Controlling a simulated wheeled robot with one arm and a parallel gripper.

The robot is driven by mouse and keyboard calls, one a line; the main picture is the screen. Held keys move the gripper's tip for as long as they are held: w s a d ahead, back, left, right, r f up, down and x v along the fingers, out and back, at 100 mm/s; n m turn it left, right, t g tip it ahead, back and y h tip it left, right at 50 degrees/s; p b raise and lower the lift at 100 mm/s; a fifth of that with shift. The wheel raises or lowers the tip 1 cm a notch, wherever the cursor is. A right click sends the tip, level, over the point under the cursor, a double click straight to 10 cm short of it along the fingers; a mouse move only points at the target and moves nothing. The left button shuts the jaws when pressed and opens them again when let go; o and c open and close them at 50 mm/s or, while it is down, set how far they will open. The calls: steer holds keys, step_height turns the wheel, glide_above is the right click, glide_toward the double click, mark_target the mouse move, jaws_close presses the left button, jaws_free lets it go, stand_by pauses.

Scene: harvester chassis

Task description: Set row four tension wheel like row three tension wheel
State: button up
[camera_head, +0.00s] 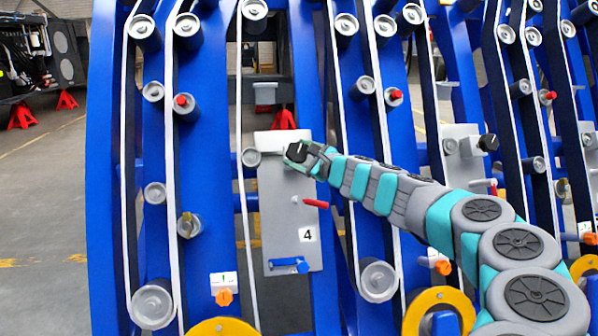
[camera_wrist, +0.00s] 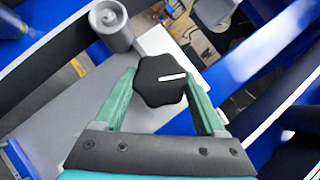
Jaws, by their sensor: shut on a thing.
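A black lobed wheel (camera_head: 296,152) sits on the upper part of a grey panel (camera_head: 287,225) marked 4. In the wrist view the wheel (camera_wrist: 161,80) has a white line on its face, running nearly level and tilted slightly up to the right. My gripper (camera_head: 310,160) is shut on this wheel, with a green finger on each side of it in the wrist view (camera_wrist: 163,88). Another black wheel (camera_head: 488,142) stands out from a grey panel (camera_head: 460,150) at the right. Its row number and pointer line cannot be made out.
Panel 4 carries a red lever (camera_head: 315,203) and a blue handle (camera_head: 290,265) below the wheel. A grey roller (camera_head: 251,157) with a white belt stands close left of the wheel. Blue uprights (camera_head: 107,170) and several rollers flank the panels. My arm crosses the right side.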

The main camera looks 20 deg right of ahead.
steer(key=shift+a+f+m+t+h+b, duration=0.15)
steer(key=shift+m+t+h+b, duration=0.15)
steer(key=shift+m+b, duration=0.55)
steer(key=shift+d+f+m+t+h+b, duration=0.1)
steer(key=shift+f+m+t+h+b, duration=0.25)
steer(key=shift+b, duration=0.85)
steer(key=shift+r, duration=0.35)
steer(key=o, duration=1.3)
steer(key=shift+s, duration=0.1)
steer(key=shift+s+d+b, duration=0.2)
steer(key=shift+s+b, duration=0.1)
steer(key=shift+s, duration=1.6)
steer(key=shift+s+d+b, duration=0.2)
steer(key=shift+s+b, duration=0.05)
steer(key=shift+s, duration=1.65)
